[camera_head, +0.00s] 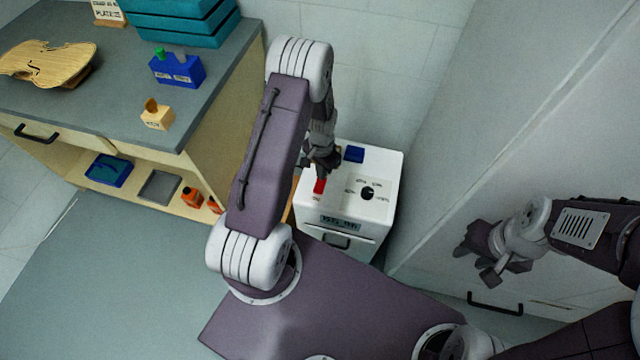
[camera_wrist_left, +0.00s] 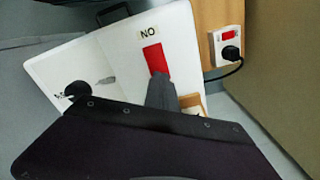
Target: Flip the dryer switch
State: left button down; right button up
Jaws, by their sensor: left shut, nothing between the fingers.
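The dryer is a white box (camera_head: 378,212) on the floor right of the bench; its top also shows in the left wrist view (camera_wrist_left: 115,55). Its red switch (camera_head: 319,186) is at the top's left side. In the left wrist view the red switch (camera_wrist_left: 154,56) lies beside a label reading ON, upside down. My left gripper (camera_head: 325,168) is shut and empty, its fingertips at the switch's end opposite the label. They cover part of it, and I cannot tell whether they touch. My right gripper (camera_head: 474,262) is open and empty, right of the dryer.
A black dial (camera_head: 367,193) and a blue block (camera_head: 354,154) are on the dryer top. A wall socket (camera_wrist_left: 228,45) with a plug shows in the wrist view. The bench (camera_head: 225,85) stands left, a wall and cabinet right.

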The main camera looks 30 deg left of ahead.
pick_arm(q)
jog(key=shift+f+b, duration=0.65)
jog(key=shift+f, duration=0.3)
dwell(0.6)
notch_tip(320, 180, up, 7)
jog(key=p, duration=0.6)
jog(key=shift+r+p, duration=0.15)
jog(key=shift+p, duration=0.2)
